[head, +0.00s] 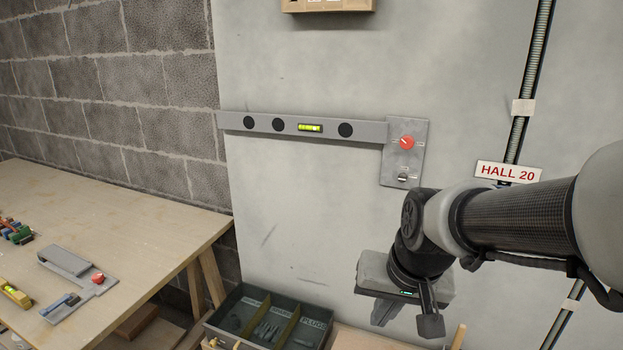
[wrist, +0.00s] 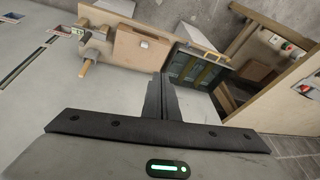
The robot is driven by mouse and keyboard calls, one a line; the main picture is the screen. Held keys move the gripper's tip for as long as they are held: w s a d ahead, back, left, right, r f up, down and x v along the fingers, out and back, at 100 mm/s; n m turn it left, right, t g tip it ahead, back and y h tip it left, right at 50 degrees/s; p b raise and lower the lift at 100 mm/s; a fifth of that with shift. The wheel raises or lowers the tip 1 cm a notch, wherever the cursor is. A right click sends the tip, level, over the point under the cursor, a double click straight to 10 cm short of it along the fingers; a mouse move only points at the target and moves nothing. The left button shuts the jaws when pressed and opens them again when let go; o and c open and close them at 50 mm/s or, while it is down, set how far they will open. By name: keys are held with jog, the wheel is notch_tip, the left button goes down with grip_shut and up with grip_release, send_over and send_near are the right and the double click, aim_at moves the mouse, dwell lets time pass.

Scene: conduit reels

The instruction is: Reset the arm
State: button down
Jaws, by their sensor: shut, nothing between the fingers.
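My gripper (head: 385,314) hangs in front of the grey wall panel, at the end of my bent arm, pointing down. It is right of and above the divided bin. In the wrist view my gripper's dark fingers (wrist: 161,85) are together with nothing between them. No object is held. Past the fingertips the wrist view shows the divided bin (wrist: 198,70).
A grey switch plate (head: 389,165) with a red knob (head: 407,143) and a level bar (head: 355,131) are on the wall above my gripper. The divided bin (head: 236,337) stands low. A wooden table (head: 130,215) with tools is at left. A conduit (head: 535,70) runs at right.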

jog(key=s+d+r+n+t+h, duration=0.1)
jog(key=s+d+r+n+t, duration=0.1)
jog(key=s+r, duration=0.65)
notch_tip(320, 180, up, 15)
jog(key=p, duration=1.6)
jog(key=shift+r, duration=0.15)
jog(key=shift+s+d, duration=0.1)
